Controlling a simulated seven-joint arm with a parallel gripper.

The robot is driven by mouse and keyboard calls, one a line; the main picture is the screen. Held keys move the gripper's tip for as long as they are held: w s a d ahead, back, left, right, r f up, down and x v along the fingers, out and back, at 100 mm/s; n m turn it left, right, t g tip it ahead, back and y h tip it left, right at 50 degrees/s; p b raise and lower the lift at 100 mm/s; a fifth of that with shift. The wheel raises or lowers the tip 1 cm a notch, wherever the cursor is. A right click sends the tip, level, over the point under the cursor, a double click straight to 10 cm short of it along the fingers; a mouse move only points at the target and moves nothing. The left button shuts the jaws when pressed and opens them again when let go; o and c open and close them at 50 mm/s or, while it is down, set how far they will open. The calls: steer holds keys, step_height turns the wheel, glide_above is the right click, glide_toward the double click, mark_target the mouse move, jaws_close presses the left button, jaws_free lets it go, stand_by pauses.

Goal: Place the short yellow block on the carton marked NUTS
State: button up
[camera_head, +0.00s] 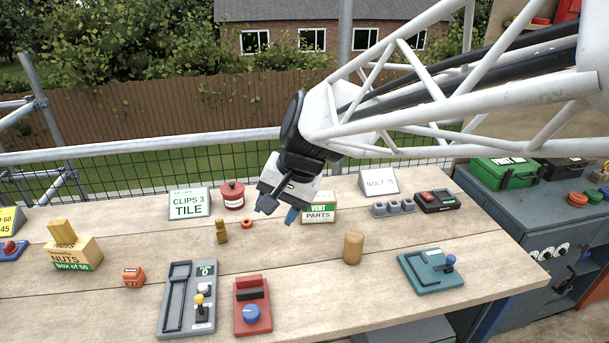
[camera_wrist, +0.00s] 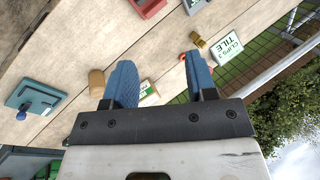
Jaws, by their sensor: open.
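The carton marked NUTS (camera_head: 77,257) stands at the left of the bench in the head view. A yellow block (camera_head: 62,232) rests on top of it, leaning, and appears short. My gripper (camera_head: 279,209) is open and empty, with blue fingers, above the middle of the bench, well to the right of the carton and apart from it. In the wrist view its two fingers (camera_wrist: 160,75) are spread with nothing between them. The NUTS carton does not show in the wrist view. A smaller dark-yellow piece (camera_head: 221,231) stands on the bench, and also shows in the wrist view (camera_wrist: 198,41).
Near my gripper stand the VENT PARTS carton (camera_head: 319,208), a red canister (camera_head: 232,195) and the CLIPS 3 TILE sign (camera_head: 189,203). A wooden cylinder (camera_head: 353,247) stands at the right. Switch boxes (camera_head: 188,300) line the front. Bare planks lie between.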

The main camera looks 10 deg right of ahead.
steer(key=s+d+f+n+t+h, duration=0.1)
steer(key=s+d+n+h, duration=0.3)
steer(key=s+d, duration=0.9)
steer(key=shift+s+d+f+h, duration=0.3)
steer(key=shift+s+f, duration=0.35)
steer(key=shift+s, duration=0.15)
